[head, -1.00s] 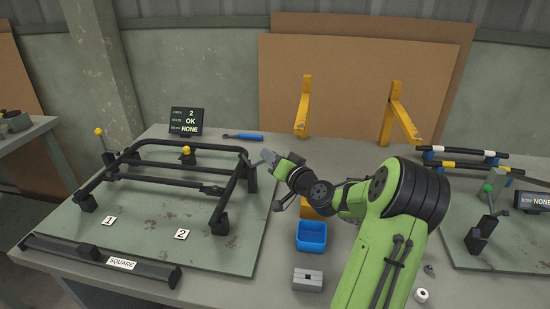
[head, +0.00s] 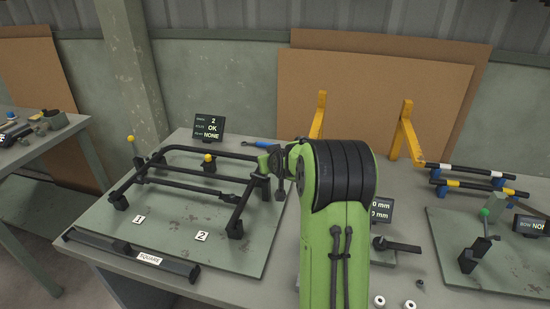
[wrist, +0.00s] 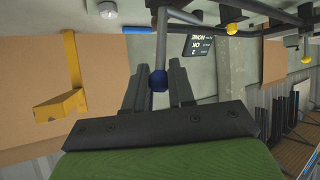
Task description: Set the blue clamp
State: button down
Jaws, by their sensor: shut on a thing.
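The blue clamp shows in the wrist view as a dark blue ball knob (wrist: 157,81) on a grey rod that runs up the picture. My gripper (wrist: 158,74) has its two dark fingers on either side of the knob and rod, shut on them. In the head view my gripper (head: 277,165) is at the right back corner of the black lounger frame (head: 190,187), partly behind my own arm. The blue knob is hidden there. Two yellow-knobbed clamps stand at the frame, one at the left (head: 131,140) and one at the back (head: 208,158).
A display (head: 208,127) behind the frame reads 2, OK and NONE. A blue-handled tool (head: 262,144) lies at the back. Two yellow brackets (head: 405,130) stand behind my arm. A black bar marked SQUARE (head: 130,255) lies along the front. My arm covers the middle bench.

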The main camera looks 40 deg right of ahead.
jog(key=shift+w+a+r+n+g+h+p, duration=0.1)
jog(key=shift+w+a+n+g+h+p, duration=0.3)
jog(key=shift+w+n+g+p, duration=0.15)
dwell(0.4)
jog(key=c, duration=1)
grip_release()
jog(key=p+v, duration=0.1)
jog(key=v, duration=1.4)
jog(key=shift+a+r, duration=0.15)
jog(key=shift+r, duration=0.15)
jog(key=shift+s, duration=0.1)
